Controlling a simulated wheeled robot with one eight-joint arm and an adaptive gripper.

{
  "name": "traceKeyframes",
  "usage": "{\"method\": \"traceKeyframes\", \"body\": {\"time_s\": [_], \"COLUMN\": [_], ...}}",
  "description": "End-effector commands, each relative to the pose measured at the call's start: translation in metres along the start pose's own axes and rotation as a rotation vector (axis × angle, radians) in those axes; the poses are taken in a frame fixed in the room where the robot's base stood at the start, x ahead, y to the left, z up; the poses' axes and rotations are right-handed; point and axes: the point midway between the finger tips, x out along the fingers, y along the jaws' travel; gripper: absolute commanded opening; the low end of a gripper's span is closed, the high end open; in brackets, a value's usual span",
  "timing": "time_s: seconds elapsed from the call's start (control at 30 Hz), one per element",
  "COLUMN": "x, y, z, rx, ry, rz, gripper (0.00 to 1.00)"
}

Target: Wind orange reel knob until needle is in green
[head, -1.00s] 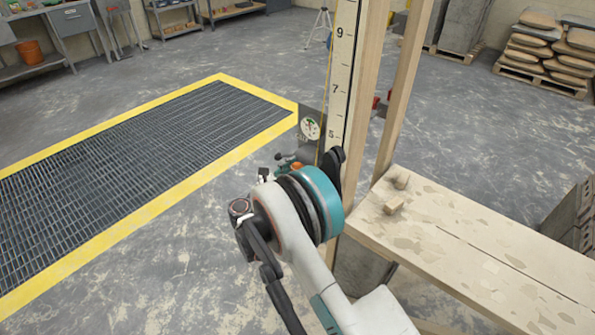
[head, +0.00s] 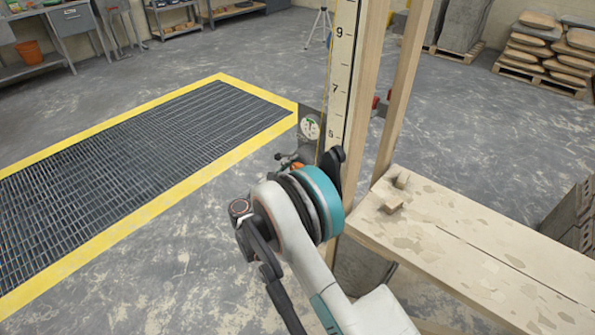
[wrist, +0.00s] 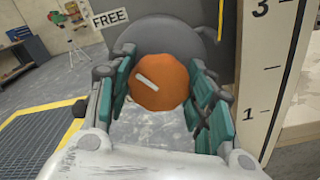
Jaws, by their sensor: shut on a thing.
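The orange reel knob (wrist: 157,84) fills the middle of the wrist view, in front of a round grey reel (wrist: 170,38). A short white mark on the knob slants down to the right. My gripper (wrist: 160,66) has its teal-padded fingers on either side of the knob, shut on it. In the head view my gripper (head: 288,160) shows small beyond my arm, with a bit of the orange knob (head: 297,165) beside it. The round dial (head: 310,127) stands just above, left of the scale board. Its needle and green zone are too small to read surely.
A tall numbered scale board (head: 338,85) and wooden posts rise right of the dial. A wooden bench (head: 470,245) with small blocks stands at right. A yellow-edged floor grating (head: 140,150) lies left. A "FREE" sign (wrist: 110,18) shows in the wrist view.

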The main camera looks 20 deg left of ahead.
Motion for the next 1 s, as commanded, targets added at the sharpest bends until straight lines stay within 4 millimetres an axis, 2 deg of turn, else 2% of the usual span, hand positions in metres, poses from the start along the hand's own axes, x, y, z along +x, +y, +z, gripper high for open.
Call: {"method": "traceKeyframes", "body": {"time_s": [0.03,0.1,0.13,0.57,0.67,1.0], "x": [0.0,0.0,0.0,-0.006,-0.018,-0.085], "y": [0.0,0.0,0.0,0.001,0.001,0.001], "z": [0.0,0.0,0.0,0.0,0.0,-0.001], "rx": [0.0,0.0,0.0,-0.001,-0.001,-0.001], "ry": [0.0,0.0,0.0,0.001,0.001,0.001], "rz": [0.0,0.0,0.0,0.001,0.001,0.002], "gripper": [0.51,0.66,0.69,0.69,0.69,0.69]}}
